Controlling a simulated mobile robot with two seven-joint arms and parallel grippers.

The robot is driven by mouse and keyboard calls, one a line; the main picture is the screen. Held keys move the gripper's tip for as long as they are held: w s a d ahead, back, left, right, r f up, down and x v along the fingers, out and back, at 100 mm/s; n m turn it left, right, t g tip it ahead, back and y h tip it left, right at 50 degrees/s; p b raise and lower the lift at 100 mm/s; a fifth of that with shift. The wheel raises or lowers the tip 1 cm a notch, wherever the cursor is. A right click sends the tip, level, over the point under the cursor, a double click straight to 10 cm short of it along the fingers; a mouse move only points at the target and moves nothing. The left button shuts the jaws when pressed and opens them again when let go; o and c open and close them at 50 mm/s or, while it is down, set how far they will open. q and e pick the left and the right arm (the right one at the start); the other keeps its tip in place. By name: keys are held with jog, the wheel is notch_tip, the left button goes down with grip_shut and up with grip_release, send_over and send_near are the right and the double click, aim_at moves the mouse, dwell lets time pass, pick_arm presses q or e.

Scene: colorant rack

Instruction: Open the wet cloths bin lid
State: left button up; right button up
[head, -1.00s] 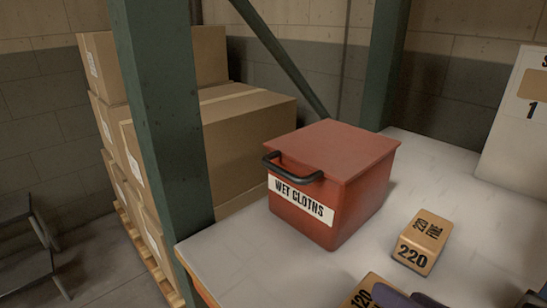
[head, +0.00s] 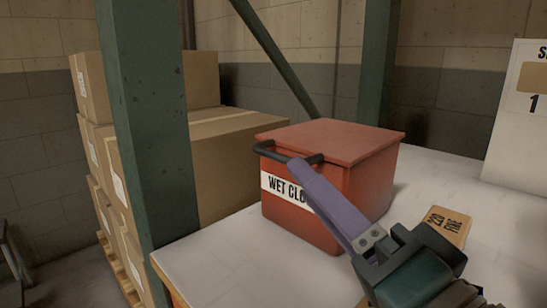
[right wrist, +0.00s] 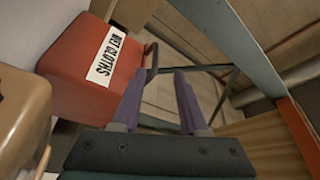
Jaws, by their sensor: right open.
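The red wet cloths bin (head: 300,215) stands on the shelf board, its lid (head: 335,138) lying flat and closed. A black handle (head: 270,150) sticks out from the lid's front edge. In the right wrist view the bin (right wrist: 78,60) is at the upper left, with the handle (right wrist: 152,58) near the fingertips. My right gripper (head: 300,168) has its purple fingers pointing at the handle and overlapping part of the label. In the right wrist view the right gripper (right wrist: 158,75) is open; whether the handle lies between the fingers is unclear. My left gripper is not in view.
A sanding block marked 220 (head: 447,222) lies on the white board (head: 215,262) right of the bin, partly behind my gripper. A green rack post (head: 150,130) stands at the left, with stacked cartons (head: 240,150) behind it. A white sign board (head: 515,125) leans at the right.

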aim_at(272, 154)
jog(key=x, duration=0.6)
jog(key=f+b+x, duration=0.1)
jog(key=x, duration=0.2)
jog(key=shift+w, duration=0.2)
grip_shut()
jog(key=shift+r, duration=0.1)
dwell(0.9)
